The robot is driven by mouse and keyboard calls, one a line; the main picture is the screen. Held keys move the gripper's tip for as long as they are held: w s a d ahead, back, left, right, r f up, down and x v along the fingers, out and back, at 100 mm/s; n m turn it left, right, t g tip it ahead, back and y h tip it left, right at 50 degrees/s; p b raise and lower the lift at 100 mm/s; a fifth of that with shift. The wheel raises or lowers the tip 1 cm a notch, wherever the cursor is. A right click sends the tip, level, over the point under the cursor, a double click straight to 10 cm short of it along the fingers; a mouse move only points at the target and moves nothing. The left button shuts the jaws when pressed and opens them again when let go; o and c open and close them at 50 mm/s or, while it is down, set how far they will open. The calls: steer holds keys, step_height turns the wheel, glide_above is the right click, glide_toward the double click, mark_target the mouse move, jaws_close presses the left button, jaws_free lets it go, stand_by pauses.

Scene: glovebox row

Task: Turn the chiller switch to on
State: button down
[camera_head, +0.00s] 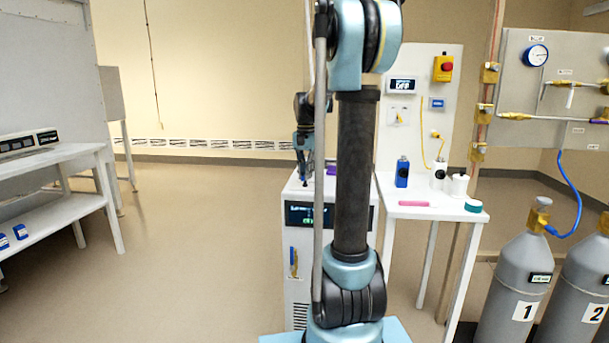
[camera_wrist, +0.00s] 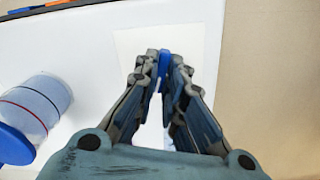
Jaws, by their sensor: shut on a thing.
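The chiller, a white cabinet (camera_head: 299,264) with a dark display (camera_head: 300,215), stands behind my arm in the head view. The display text is too small to read. My gripper (camera_head: 305,180) points down at the left part of the chiller's top. In the wrist view my gripper (camera_wrist: 163,68) is shut on a small blue piece (camera_wrist: 165,56) over a pale square patch (camera_wrist: 204,45) on the white top. The blue piece looks like the switch knob; the fingers hide most of it, and I cannot tell which way it is turned.
A white table (camera_head: 420,211) with bottles stands right of the chiller, below a panel with an OFF display (camera_head: 403,85). Grey gas cylinders (camera_head: 515,285) stand at right. The floor at left is clear.

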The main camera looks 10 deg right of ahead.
steer(key=shift+m, duration=1.1)
steer(key=shift+w+a, duration=0.1)
steer(key=c, duration=1.7)
jaws_free()
steer(key=shift+r, duration=0.2)
step_height(320, 180, up, 12)
steer(key=shift+f, duration=0.2)
